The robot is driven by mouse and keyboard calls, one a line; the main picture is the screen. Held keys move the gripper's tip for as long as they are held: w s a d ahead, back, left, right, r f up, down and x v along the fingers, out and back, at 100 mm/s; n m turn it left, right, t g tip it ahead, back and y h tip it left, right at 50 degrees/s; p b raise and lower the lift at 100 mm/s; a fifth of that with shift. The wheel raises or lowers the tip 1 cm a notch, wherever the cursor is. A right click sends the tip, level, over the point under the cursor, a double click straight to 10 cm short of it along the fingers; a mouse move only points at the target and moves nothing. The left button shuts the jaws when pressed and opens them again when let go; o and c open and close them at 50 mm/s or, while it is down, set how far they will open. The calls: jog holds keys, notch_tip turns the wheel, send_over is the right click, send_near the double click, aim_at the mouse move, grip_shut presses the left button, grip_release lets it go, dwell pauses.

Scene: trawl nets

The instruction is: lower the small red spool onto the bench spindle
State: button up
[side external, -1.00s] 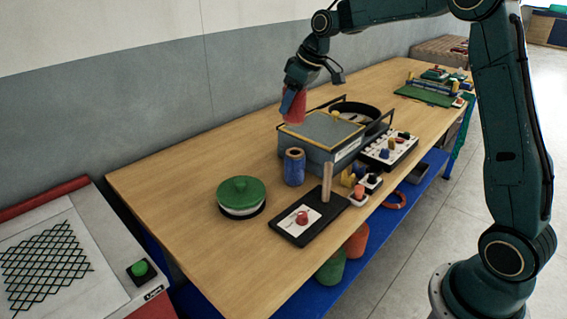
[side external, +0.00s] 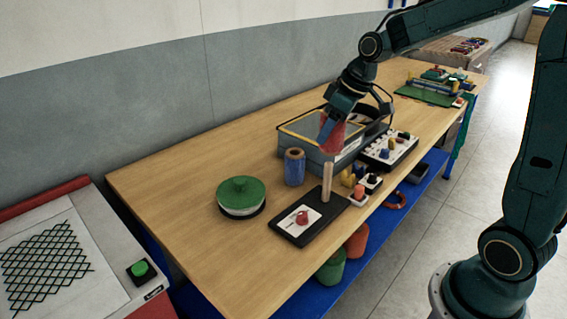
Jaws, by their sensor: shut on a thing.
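The small red spool (side external: 336,137) is held in my gripper (side external: 331,132), which is shut on it. Spool and gripper are in the air, in front of the grey yellow-rimmed box as seen here. The gripper fingers hide part of the spool.
A blue spool (side external: 294,167) stands left of the spindle. The grey box (side external: 304,146) stands behind. The bench's left end is clear.

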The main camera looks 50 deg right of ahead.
jog(key=shift+f, duration=0.15)
jog(key=shift+f, duration=1.3)
jog(key=shift+f, duration=5.95)
jog(key=o, duration=1.1)
jog(key=shift+r, duration=0.1)
